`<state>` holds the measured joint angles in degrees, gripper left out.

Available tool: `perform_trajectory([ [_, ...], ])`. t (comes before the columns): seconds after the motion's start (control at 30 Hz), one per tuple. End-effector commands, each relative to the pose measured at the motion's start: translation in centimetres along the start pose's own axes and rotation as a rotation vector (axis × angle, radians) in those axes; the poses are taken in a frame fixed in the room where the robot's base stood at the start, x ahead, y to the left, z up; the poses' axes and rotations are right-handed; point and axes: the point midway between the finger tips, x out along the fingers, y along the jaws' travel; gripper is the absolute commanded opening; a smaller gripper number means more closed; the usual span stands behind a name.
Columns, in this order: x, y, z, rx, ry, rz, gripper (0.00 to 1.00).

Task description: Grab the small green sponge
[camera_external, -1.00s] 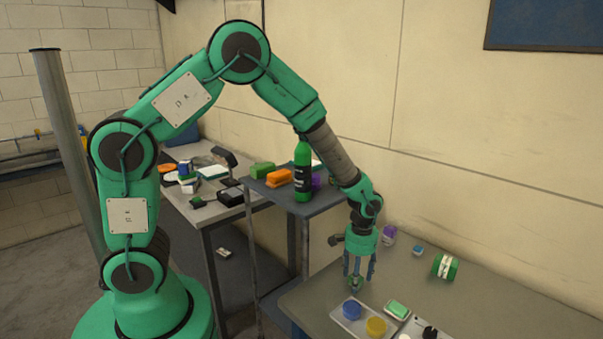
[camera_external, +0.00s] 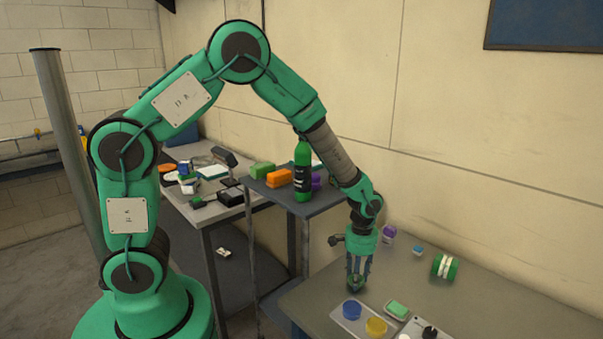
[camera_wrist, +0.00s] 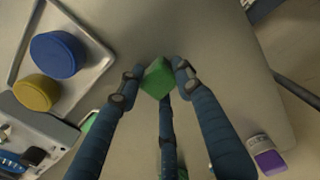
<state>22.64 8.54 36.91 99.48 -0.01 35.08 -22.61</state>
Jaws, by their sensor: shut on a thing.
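My gripper (camera_external: 357,283) points down low over the near left part of the grey table. In the wrist view its fingers (camera_wrist: 155,85) are shut on a small green sponge (camera_wrist: 157,77), which sits between the fingertips. In the external view the fingers mostly hide this sponge. I cannot tell whether it still touches the table.
A light tray (camera_external: 341,317) with a blue tub (camera_external: 352,310) and a yellow tub (camera_external: 376,327) is close in front of my gripper. A green-and-white roll (camera_external: 445,267) and a purple-topped container (camera_external: 389,233) stand farther back.

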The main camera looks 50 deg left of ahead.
Motion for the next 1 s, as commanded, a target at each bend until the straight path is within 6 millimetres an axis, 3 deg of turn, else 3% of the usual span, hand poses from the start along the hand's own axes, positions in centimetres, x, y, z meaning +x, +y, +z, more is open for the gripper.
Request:
perform_trajectory([
  [0.27, -1.2, 0.0, -0.1, 0.000, 0.002, 0.001, 0.21],
  [0.47, -3.8, 0.0, 0.0, 0.000, 0.002, 0.001, 0.21],
  [1.0, -4.6, -3.7, 9.3, 0.000, 0.000, 0.000, 0.21],
])
